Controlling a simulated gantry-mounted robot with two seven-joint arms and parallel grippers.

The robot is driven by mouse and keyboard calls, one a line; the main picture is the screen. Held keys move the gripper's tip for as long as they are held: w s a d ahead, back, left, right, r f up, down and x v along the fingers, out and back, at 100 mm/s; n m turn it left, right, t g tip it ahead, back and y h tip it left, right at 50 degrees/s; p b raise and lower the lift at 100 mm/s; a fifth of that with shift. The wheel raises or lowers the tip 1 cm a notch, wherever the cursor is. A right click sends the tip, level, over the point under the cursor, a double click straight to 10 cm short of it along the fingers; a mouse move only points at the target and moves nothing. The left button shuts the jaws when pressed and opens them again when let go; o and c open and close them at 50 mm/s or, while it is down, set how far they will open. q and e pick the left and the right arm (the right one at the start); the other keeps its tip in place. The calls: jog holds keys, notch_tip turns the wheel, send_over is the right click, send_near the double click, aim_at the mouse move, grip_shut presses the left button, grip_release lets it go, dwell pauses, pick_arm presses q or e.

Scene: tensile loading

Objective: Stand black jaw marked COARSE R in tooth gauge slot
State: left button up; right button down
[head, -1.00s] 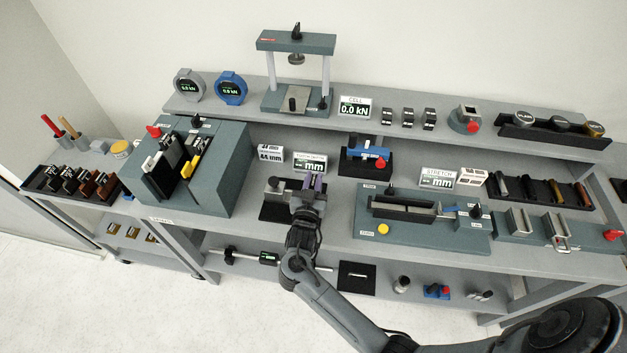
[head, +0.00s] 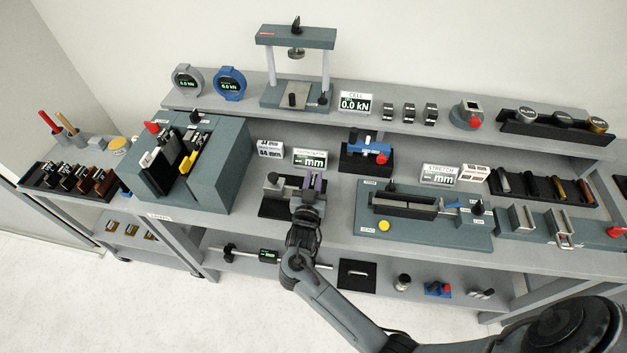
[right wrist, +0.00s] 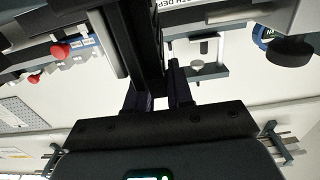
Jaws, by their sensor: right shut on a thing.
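My right gripper (head: 312,184), with purple-grey fingers, is at the tooth gauge (head: 272,190), a small grey device on a black base at the middle of the bench. In the right wrist view its fingers (right wrist: 158,92) are shut on a dark, upright-looking piece, the black jaw (right wrist: 143,45). The jaw's marking does not show. In the head view the gripper and arm hide the jaw and the gauge's slot, so I cannot tell whether the jaw is in the slot. My left gripper is not in view.
A display (head: 310,158) reading mm stands behind the gauge. A large grey-green block (head: 222,170) holding jaws is to the left, with a jaw rack (head: 40,182) farther left. A blue-and-red device (head: 368,150) and a long grey-green fixture (head: 440,236) are to the right.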

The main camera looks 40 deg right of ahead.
jog(key=shift+r, duration=0.1)
jog(key=c, duration=0.9)
grip_release()
jog(key=shift+w, duration=0.1)
jog(key=shift+f, duration=0.2)
jog(key=shift+r, duration=0.45)
jog(key=r, duration=0.3)
jog(key=shift+s+d+r+p, duration=0.1)
jog(key=shift+s+r+p, duration=0.1)
jog(key=shift+r+p, duration=0.2)
jog(key=s+d+r, duration=0.1)
jog(key=s+r, duration=0.1)
jog(key=s, duration=0.1)
jog(key=s+d+r, duration=0.2)
jog(key=s, duration=0.1)
jog(key=s+d+r+p, duration=0.1)
jog(key=s+d+r, duration=0.1)
jog(key=s, duration=0.2)
jog(key=shift+d+r, duration=0.15)
jog(key=shift+r, duration=0.1)
